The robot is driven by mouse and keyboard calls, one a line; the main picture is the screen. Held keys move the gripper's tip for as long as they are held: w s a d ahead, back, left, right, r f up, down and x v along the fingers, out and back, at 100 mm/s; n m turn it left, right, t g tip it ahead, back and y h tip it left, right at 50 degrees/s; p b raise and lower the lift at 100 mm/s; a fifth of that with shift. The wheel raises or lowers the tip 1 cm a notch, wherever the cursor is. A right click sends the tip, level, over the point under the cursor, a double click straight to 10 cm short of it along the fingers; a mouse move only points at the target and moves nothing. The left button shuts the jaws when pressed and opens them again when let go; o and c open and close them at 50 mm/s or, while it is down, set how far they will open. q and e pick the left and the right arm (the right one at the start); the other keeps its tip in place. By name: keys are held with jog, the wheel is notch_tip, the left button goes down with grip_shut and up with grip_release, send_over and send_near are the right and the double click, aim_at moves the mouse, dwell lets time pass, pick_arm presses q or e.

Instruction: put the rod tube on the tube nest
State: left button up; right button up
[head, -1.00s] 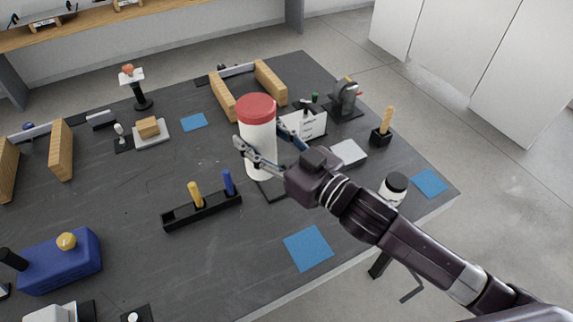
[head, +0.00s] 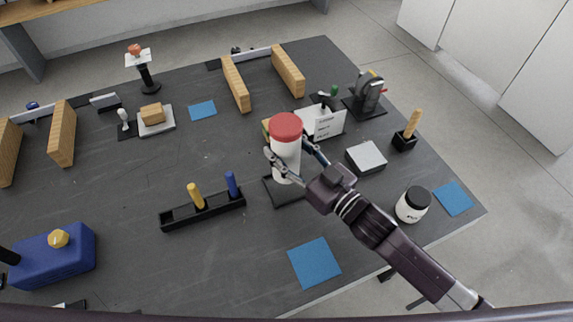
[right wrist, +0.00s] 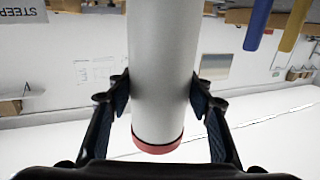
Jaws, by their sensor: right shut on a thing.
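The rod tube (head: 285,160) is a white cylinder with a red cap, upright in the head view. My right gripper (head: 291,158) is shut on its sides. The right wrist view shows the white tube (right wrist: 162,70) between both finger pads, with the red cap at the picture's bottom. The tube's lower end is over or at a thin black outline (head: 290,204) on the table; I cannot tell whether it touches. A pair of parallel wooden rails (head: 236,84) at the back looks like the tube nest; a similar pair (head: 62,133) stands at the left. My left gripper is not in view.
A black rack (head: 175,217) with a yellow and a blue peg stands left of the tube. The table between tube and left rails is mostly clear.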

notch_tip(320, 180, down, 2)
jog(key=shift+f, duration=0.5)
notch_tip(320, 180, down, 3)
jog(key=shift+f, duration=0.1)
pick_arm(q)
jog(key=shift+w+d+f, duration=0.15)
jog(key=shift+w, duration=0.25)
pick_arm(e)
jog(key=shift+f, duration=0.15)
jog(key=shift+f+b, duration=0.15)
jog(key=shift+b, duration=0.15)
jog(key=o, duration=1.3)
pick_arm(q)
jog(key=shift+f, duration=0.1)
pick_arm(e)
jog(key=shift+o, duration=0.2)
